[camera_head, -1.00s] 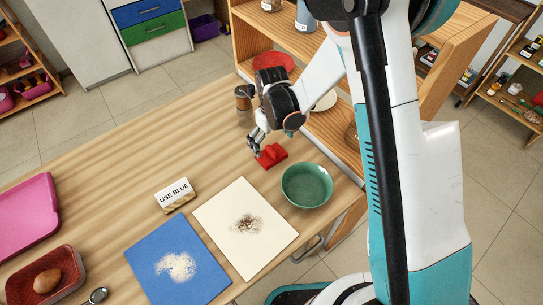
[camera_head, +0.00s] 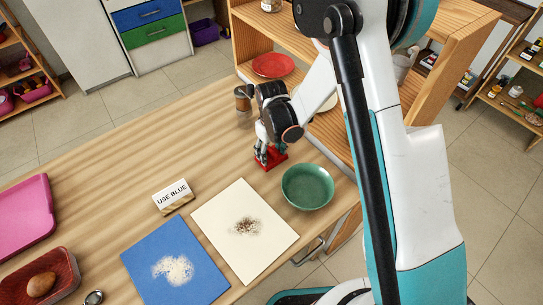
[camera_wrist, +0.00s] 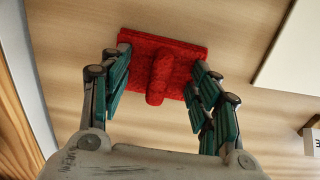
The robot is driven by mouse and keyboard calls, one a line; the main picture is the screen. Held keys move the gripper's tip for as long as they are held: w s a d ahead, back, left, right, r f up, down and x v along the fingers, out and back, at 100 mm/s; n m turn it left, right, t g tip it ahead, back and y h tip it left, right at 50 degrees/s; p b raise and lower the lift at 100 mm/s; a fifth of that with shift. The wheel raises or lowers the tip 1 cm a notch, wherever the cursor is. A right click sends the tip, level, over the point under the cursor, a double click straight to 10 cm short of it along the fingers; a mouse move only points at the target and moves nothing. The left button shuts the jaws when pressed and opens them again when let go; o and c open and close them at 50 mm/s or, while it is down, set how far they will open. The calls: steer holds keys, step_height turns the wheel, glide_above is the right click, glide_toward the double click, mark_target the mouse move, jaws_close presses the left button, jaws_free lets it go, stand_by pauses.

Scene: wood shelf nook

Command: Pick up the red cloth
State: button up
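The red cloth (camera_head: 272,158) lies on the wooden table, behind and left of the green bowl. In the wrist view the red cloth (camera_wrist: 178,52) is a flat red piece with a raised ridge along its middle. My gripper (camera_head: 268,157) is down at the cloth in the head view and partly covers it. In the wrist view my gripper (camera_wrist: 157,75) is open, with its two fingers on either side of the ridge and their tips over or beside the flat part. Whether the fingertips touch the cloth cannot be told.
The green bowl (camera_head: 307,187) stands close by. A cream board (camera_head: 262,250) and a blue board (camera_head: 150,256) hold crumbs and white powder. A "USE BLUE" sign (camera_head: 173,196) stands left. A brown jar (camera_head: 243,97) is behind my gripper. The wooden shelf (camera_head: 335,135) borders the table.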

mark_target(271, 151)
steer(key=shift+f, duration=0.1)
stand_by(0.3)
steer(key=shift+r, duration=0.55)
jaws_close()
step_height(271, 151, up, 19)
steer(key=p, duration=0.5)
steer(key=shift+p, duration=0.4)
steer(key=shift+f, duration=0.1)
